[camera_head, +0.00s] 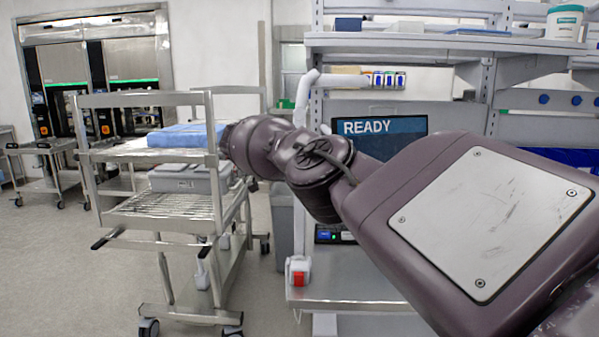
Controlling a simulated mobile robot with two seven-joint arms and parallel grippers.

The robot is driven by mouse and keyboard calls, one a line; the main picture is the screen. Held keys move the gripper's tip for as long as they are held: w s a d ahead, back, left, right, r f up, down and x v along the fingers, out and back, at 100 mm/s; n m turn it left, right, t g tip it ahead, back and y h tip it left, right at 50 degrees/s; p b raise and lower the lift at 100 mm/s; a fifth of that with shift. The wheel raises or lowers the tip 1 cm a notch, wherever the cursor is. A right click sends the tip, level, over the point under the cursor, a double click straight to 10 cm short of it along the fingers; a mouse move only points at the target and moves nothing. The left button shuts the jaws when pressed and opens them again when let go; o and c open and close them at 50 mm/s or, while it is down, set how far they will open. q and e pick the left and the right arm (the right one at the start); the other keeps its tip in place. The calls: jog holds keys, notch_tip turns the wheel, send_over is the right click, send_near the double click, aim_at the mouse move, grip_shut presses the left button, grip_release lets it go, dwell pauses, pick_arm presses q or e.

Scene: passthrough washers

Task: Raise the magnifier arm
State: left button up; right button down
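A white jointed arm (309,92), which looks like the magnifier arm, stands at the left end of the workbench. It has an upright part and a short part running right beneath the shelf. My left arm and gripper are not in view.
A steel cart (150,217) with blue wrap (183,134) and grey bins (188,178) stands at left. The workbench has a READY screen (384,128), an upper shelf (415,42) and a red switch box (298,271). Washers (125,62) stand at back left. Floor at lower left is clear.

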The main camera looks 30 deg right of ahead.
jog(key=shift+a+f, duration=0.1)
jog(key=shift+a, duration=0.1)
dwell(0.3)
jog(key=c, duration=1.5)
grip_release()
jog(key=shift+c, duration=0.2)
jog(key=o, duration=0.4)
jog(key=shift+w+a, duration=0.2)
jog(key=shift+a, duration=0.05)
jog(key=shift+s+d, duration=0.1)
jog(key=shift+d, duration=0.15)
